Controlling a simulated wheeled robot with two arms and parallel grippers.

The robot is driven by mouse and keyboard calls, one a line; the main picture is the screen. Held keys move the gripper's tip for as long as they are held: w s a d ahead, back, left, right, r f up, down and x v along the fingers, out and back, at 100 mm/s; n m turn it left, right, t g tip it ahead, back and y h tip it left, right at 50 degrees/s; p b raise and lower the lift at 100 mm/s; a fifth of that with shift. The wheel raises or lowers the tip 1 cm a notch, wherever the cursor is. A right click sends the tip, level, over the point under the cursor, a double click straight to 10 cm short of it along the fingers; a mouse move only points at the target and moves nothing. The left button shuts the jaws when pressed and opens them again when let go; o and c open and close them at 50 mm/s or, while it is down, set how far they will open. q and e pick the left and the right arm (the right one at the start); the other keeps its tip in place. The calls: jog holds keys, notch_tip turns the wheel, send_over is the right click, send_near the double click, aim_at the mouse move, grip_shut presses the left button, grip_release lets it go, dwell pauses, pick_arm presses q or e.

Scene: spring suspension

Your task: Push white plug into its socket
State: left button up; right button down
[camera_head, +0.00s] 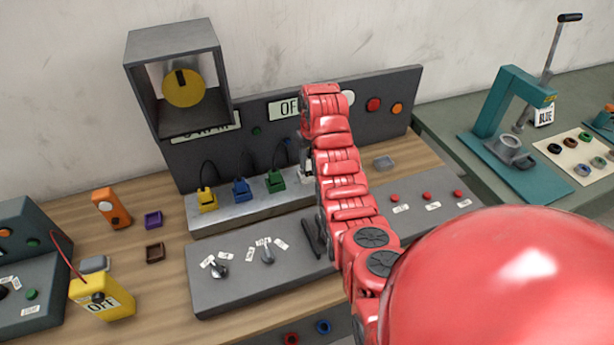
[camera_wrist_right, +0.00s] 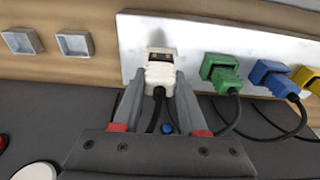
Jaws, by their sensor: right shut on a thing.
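The white plug (camera_wrist_right: 160,75) is between the fingertips of my right gripper (camera_wrist_right: 158,84), which is shut on it, in the right wrist view. Its black cord hangs back between the fingers. The plug is at the light metal socket strip (camera_wrist_right: 135,45), in line with the green, blue and yellow plugs. I cannot tell how deep it sits, and its socket is mostly hidden behind it. In the head view my right gripper (camera_head: 307,168) is at the strip's right end, mostly covered by my red arm. My left gripper is not in view.
Green (camera_head: 275,181), blue (camera_head: 241,190) and yellow (camera_head: 207,200) plugs stand on the strip, to the left of my gripper in the head view. A dark panel (camera_head: 350,120) rises behind. A grey control board (camera_head: 240,280) with switches lies in front.

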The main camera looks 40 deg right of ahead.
aim_at(307, 164)
jog(key=shift+w+d+r, duration=0.15)
jog(key=shift+w+d, duration=0.05)
jog(key=shift+w, duration=0.75)
notch_tip(307, 164, down, 3)
jog(key=p, duration=0.2)
jog(key=shift+p, duration=0.3)
jog(key=shift+f, duration=0.25)
jog(key=shift+w+f, duration=0.1)
jog(key=shift+f, duration=0.05)
jog(key=c, duration=0.9)
grip_release()
jog(key=shift+f, duration=0.1)
jog(key=o, duration=0.5)
jog(key=shift+c, duration=0.2)
